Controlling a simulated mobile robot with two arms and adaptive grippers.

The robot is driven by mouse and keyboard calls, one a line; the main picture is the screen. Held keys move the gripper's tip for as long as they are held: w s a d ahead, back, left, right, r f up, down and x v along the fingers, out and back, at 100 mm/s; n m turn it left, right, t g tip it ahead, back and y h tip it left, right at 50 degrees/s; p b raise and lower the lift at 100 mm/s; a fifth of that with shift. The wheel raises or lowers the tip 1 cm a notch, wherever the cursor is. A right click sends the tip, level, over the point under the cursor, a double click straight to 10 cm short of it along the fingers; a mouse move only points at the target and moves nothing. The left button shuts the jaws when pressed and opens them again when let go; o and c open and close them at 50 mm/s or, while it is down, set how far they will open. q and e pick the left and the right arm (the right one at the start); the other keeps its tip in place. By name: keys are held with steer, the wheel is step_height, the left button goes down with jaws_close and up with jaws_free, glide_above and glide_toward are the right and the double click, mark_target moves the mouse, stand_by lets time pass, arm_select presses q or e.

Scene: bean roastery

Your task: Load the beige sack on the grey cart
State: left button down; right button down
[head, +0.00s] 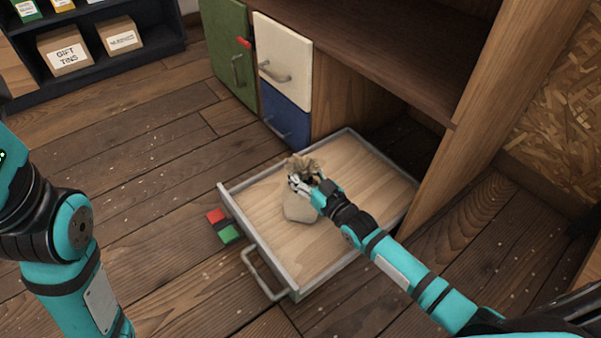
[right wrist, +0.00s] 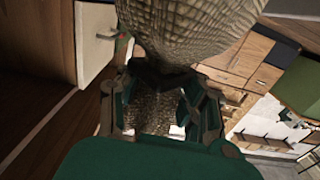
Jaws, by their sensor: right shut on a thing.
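The beige sack (head: 299,208) is at the open drawer, over its wooden bottom. My right gripper (head: 303,181) is shut on the sack's gathered neck. The sack's ruffled top shows above the fingers and its round body hangs below them. I cannot tell whether the sack touches the drawer bottom. In the right wrist view the sack (right wrist: 190,30) fills the top middle, with my right gripper (right wrist: 165,85) closed around its neck. My left arm is at the left edge of the head view, but its gripper is out of view. No grey cart is in view.
The drawer (head: 262,238) is pulled out, with a grey rim and a front handle. Green, white (head: 283,62) and blue (head: 286,118) fronts are behind it. The wooden floor at left is clear.

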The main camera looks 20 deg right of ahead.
steer(key=shift+w+r, duration=0.1)
steer(key=shift+r, duration=0.15)
steer(key=shift+f, duration=0.15)
steer(key=c, duration=0.9)
jaws_free()
steer(key=shift+f, duration=0.15)
